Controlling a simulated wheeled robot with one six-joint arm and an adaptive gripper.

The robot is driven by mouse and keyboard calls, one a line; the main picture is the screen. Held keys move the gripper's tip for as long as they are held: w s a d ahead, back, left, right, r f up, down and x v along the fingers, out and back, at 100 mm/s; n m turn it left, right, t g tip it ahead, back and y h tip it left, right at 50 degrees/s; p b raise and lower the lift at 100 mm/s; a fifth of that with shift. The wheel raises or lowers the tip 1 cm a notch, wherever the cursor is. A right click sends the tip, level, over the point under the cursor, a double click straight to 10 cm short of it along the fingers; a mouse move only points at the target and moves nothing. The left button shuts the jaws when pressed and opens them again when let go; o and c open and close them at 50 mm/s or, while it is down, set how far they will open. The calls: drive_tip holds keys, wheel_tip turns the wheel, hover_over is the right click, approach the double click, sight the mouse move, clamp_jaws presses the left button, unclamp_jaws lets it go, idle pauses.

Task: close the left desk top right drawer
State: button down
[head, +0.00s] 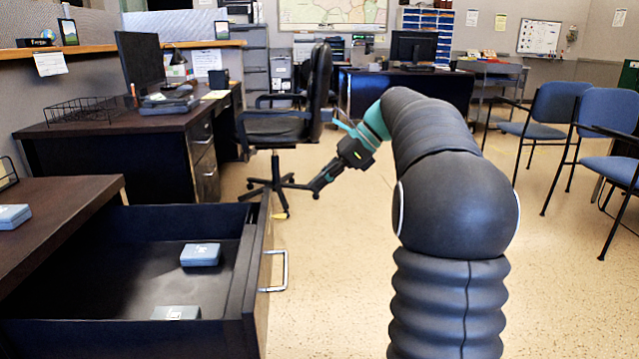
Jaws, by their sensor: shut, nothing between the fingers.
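A dark drawer (246,277) is pulled open from the desk at the lower left. Its front faces right and has a silver handle (282,270). Two small grey boxes lie inside it, one near the middle (200,255) and one nearer me (176,313). My gripper (318,186) is shut and empty. In the picture it is above and to the right of the drawer front, with a visible gap to the handle. How far beyond the drawer it is, I cannot tell.
The near desk top (60,215) holds another grey box (14,216). A black office chair (290,120) stands behind my gripper by a second dark desk (110,132). Blue chairs (612,120) line the right. The floor right of the drawer is clear.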

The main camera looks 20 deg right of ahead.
sight(268, 214)
drive_tip(key=shift+w+a+f+b, duration=0.4)
drive_tip(key=shift+a+f, duration=0.35)
drive_tip(key=shift+a, duration=0.6)
drive_tip(key=shift+w+a+f+b, duration=0.4)
drive_tip(key=shift+a+f, duration=0.4)
drive_tip(key=shift+a, duration=0.6)
drive_tip(key=shift+w+a+f+b, duration=0.3)
drive_tip(key=shift+w+a+f, duration=0.35)
drive_tip(key=shift+a, duration=0.7)
drive_tip(key=shift+s+f, duration=0.1)
drive_tip(key=shift+s, duration=0.05)
